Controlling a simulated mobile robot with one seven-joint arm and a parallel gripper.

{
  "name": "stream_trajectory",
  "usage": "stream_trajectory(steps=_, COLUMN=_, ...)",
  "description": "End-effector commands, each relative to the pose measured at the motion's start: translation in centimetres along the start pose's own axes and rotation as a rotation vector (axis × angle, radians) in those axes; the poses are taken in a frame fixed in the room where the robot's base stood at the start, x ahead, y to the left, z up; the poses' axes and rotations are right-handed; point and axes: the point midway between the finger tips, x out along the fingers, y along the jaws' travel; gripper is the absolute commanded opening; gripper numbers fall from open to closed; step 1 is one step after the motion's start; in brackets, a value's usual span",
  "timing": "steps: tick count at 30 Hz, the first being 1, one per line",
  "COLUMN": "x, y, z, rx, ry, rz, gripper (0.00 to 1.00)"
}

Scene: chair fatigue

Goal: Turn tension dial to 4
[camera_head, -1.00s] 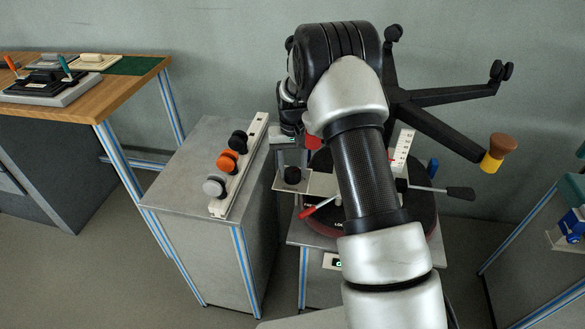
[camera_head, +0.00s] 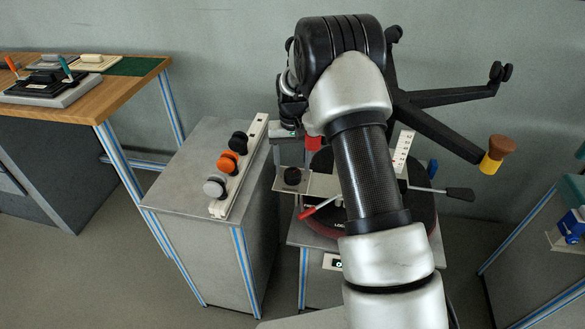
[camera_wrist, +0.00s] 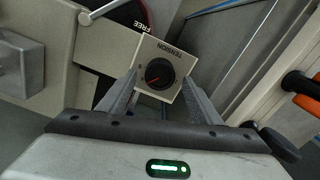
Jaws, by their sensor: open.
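The tension dial (camera_wrist: 160,74) is a round black knob with a red pointer line, on a light plate (camera_wrist: 183,62) lettered TENSION, in the wrist view. The red line points toward the lower left of that picture; the scale numbers are too small to read. In the head view the dial (camera_head: 292,176) shows as a small dark knob left of my arm. My gripper (camera_wrist: 158,100) is open, with one finger on each side of the dial's near edge in the wrist view. I cannot tell whether either finger touches it.
A grey cabinet (camera_head: 187,178) with grey, orange and black knobs (camera_head: 228,163) on a white rail stands left of the dial. A red-tipped lever (camera_head: 307,213) and a black-handled lever (camera_head: 460,194) stick out nearby. Chair base legs (camera_head: 440,96) extend at the back right.

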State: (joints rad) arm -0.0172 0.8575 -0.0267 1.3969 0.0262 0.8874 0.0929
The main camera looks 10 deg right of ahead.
Motion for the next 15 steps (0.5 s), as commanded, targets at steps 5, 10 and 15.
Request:
stream_trajectory(steps=5, x=-4.8, y=0.0, z=-0.1, rx=0.0, ry=0.006, rz=0.0, gripper=0.59)
stream_trajectory(steps=10, x=-9.0, y=0.0, z=-0.1, rx=0.0, ry=0.004, rz=0.0, gripper=0.59)
stream_trajectory(steps=15, x=-12.4, y=0.0, z=-0.1, rx=0.0, ry=0.003, rz=0.0, gripper=0.59)
